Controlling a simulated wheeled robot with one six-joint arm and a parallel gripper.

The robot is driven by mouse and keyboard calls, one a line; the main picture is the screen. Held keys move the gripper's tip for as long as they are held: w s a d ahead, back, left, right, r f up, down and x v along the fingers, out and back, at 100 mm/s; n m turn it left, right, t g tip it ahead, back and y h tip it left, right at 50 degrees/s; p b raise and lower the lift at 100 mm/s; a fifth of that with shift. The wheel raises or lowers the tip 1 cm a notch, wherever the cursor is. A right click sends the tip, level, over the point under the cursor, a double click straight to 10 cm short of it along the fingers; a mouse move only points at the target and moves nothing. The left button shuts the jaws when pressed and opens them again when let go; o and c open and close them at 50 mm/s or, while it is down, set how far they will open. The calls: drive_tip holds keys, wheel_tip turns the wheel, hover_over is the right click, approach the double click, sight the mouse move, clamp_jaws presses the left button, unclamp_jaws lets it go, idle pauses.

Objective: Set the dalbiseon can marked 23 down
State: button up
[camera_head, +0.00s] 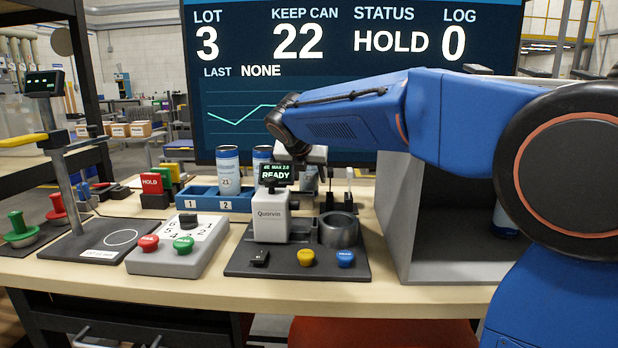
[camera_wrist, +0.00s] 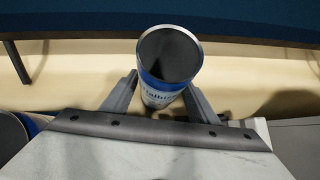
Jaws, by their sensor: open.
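In the wrist view a can (camera_wrist: 168,60) with a silver rim, dark open top and blue-and-white label is between the fingers of my gripper (camera_wrist: 160,84). The fingers are open on either side of it. Its number is not readable, and its base is hidden. In the head view my gripper (camera_head: 313,165) is mostly hidden behind the white Quorvin machine (camera_head: 270,215). A can marked 21 (camera_head: 228,171) stands in the blue tray (camera_head: 205,200), and another can (camera_head: 261,160) is beside it, partly covered by the machine's READY display.
A grey open box (camera_head: 403,215) stands at the right with a blue can (camera_head: 505,220) inside. A button panel (camera_head: 178,245), a red HOLD card (camera_head: 152,183) and a gauge stand (camera_head: 75,180) are at left. A large screen (camera_head: 350,80) reading HOLD rises behind the table.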

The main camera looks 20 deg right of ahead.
drive_tip(key=c, duration=0.9)
drive_tip(key=shift+o, duration=0.2)
